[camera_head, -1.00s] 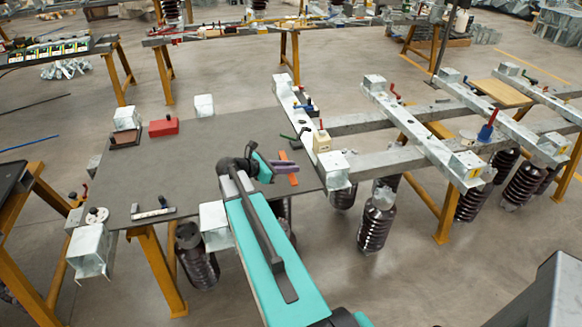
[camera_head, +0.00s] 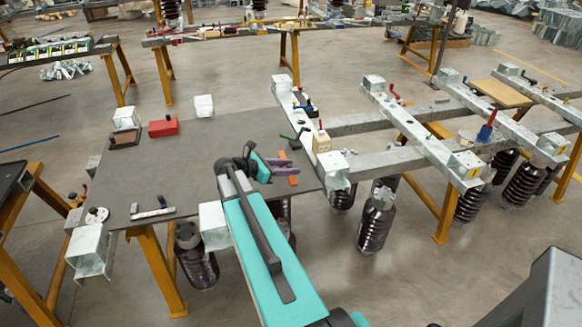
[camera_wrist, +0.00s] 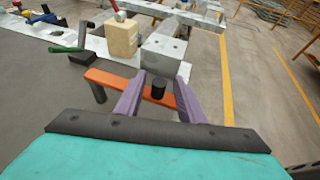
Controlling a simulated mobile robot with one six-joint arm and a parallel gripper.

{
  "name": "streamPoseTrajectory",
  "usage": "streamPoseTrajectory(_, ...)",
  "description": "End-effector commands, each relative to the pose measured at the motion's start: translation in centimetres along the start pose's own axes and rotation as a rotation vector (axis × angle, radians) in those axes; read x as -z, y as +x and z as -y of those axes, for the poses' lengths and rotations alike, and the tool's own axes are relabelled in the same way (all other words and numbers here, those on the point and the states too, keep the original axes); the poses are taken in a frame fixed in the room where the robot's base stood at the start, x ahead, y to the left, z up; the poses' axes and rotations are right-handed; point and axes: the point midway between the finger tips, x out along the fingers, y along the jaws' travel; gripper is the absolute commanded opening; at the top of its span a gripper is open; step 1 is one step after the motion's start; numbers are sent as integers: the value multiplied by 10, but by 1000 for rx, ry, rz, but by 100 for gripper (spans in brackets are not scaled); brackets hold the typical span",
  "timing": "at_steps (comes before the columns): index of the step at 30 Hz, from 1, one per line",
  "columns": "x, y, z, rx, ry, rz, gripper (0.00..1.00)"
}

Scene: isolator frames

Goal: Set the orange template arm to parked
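The orange template arm (camera_wrist: 115,81) is a flat bar with a black upright knob (camera_wrist: 158,89) near its right end and a dark post under its left end in the wrist view. In the head view the orange arm (camera_head: 293,181) shows at the right part of the dark table, partly covered by my gripper (camera_head: 294,166). In the wrist view my gripper (camera_wrist: 161,78) has its two purple fingers apart, one on each side of the knob, with a gap visible on both sides. The fingers cover parts of the bar. Contact with the bar cannot be told.
A red box (camera_head: 163,127) sits farther left. The table's middle (camera_head: 200,165) is clear.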

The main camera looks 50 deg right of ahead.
Motion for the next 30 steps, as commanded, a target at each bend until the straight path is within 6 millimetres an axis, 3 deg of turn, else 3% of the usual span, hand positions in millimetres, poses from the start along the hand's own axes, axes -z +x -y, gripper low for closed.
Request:
streamPoseTrajectory(8, 1, -23, 0, -2, 2, 1, 35)
streamPoseTrajectory(24, 2, -107, 1, -1, 1, -2, 35)
streamPoseTrajectory(30, 1, -128, 1, 1, 0, -2, 35)
